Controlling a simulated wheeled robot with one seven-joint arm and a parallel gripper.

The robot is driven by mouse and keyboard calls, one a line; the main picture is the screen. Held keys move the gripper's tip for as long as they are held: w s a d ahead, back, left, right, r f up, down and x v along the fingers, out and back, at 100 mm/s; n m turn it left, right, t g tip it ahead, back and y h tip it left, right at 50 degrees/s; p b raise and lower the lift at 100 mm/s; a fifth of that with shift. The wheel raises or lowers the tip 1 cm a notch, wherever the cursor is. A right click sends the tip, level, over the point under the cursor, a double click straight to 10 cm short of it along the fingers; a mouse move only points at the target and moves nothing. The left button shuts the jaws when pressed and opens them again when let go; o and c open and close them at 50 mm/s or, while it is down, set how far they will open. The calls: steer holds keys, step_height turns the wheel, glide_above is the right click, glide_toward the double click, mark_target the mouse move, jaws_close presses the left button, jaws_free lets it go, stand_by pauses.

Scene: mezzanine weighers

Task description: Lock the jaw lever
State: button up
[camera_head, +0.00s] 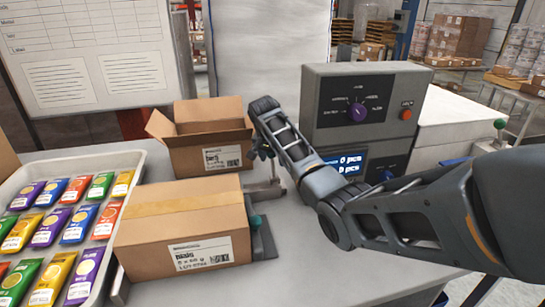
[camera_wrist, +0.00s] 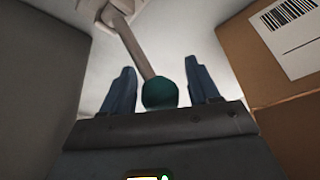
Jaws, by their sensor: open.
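In the wrist view a lever with a pale shaft (camera_wrist: 138,52) and a round dark-teal knob (camera_wrist: 159,94) runs down from a grey bracket (camera_wrist: 110,12). My gripper (camera_wrist: 162,88) is open, with one blue-grey finger on each side of the knob. Gaps show between the knob and both fingers. In the head view my gripper (camera_head: 264,151) is low beside the open carton, and the lever's knob cannot be made out there. A grey metal clamp (camera_head: 265,240) with a teal part (camera_head: 255,222) stands against the closed carton; I cannot tell whether it belongs to this lever.
An open carton (camera_head: 205,159) stands behind the closed carton (camera_head: 183,205). A grey machine (camera_head: 330,95) with a purple dial and display is at the right. A tray (camera_head: 118,157) of colored packets is at the left. Bare bench (camera_head: 290,265) lies in front.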

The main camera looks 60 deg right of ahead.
jaws_close()
stand_by(0.6)
